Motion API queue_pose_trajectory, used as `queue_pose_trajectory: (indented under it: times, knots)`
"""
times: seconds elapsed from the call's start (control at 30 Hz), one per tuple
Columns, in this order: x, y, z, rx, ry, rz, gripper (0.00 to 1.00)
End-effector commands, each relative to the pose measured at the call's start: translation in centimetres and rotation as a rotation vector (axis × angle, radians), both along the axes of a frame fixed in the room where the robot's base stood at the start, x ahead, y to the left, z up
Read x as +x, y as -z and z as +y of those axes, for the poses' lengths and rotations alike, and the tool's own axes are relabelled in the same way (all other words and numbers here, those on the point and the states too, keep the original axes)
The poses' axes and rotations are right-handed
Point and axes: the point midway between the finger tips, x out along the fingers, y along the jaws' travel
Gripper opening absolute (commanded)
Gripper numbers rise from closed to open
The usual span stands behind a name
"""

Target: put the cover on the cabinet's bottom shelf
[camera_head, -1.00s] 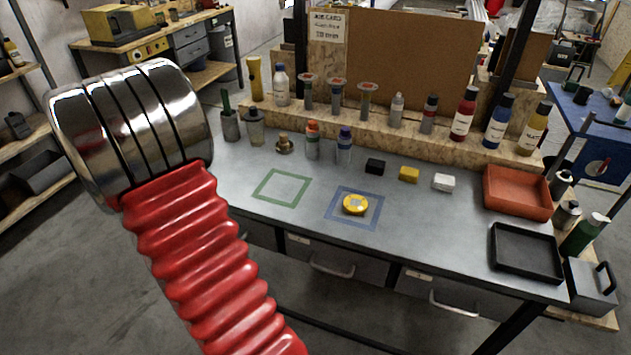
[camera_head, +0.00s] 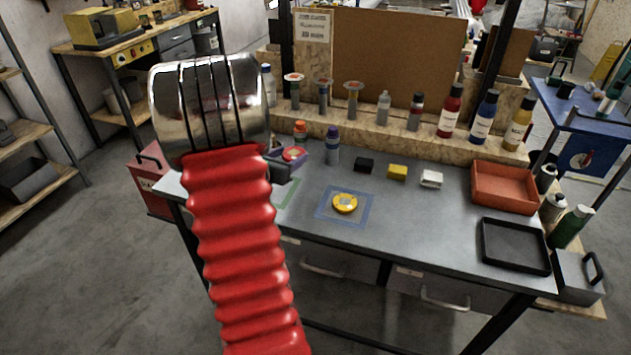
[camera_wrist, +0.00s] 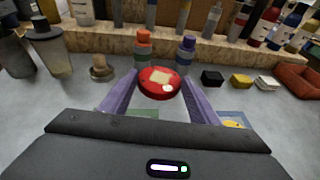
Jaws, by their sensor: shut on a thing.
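A red round cover (camera_wrist: 160,83) with a pale square patch sits between the purple fingers of my gripper (camera_wrist: 161,76) in the wrist view. The fingers are shut on its sides. In the head view the cover (camera_head: 293,153) and my gripper (camera_head: 288,161) show just right of my arm, over the bench's left part. How far the cover is above the bench is hard to tell. I cannot make out a cabinet with a bottom shelf for certain; an open wooden shelf rack (camera_head: 40,143) stands at the far left of the head view.
The grey bench (camera_head: 420,215) has a yellow round piece (camera_head: 344,203) in a blue square. Black, yellow and white blocks (camera_head: 431,178) lie behind it. An orange tray (camera_head: 505,187) and black tray (camera_head: 515,247) sit right. Bottles line the raised back ledge. Left floor is clear.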

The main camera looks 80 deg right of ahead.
Motion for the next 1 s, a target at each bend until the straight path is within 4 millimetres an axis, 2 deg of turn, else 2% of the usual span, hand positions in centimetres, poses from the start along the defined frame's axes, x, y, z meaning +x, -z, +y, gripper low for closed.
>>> queue_pose_trajectory:
  times: [0.27, 0.67, 1.0]
  knots:
    - [0.1, 0.5, 0.0, 0.001, -0.002, 0.003, 0.27]
    - [0.1, 5.5, 0.0, 0.001, -0.003, 0.002, 0.27]
    - [0.2, 5.8, 0.0, -0.001, -0.003, 0.0, 0.27]
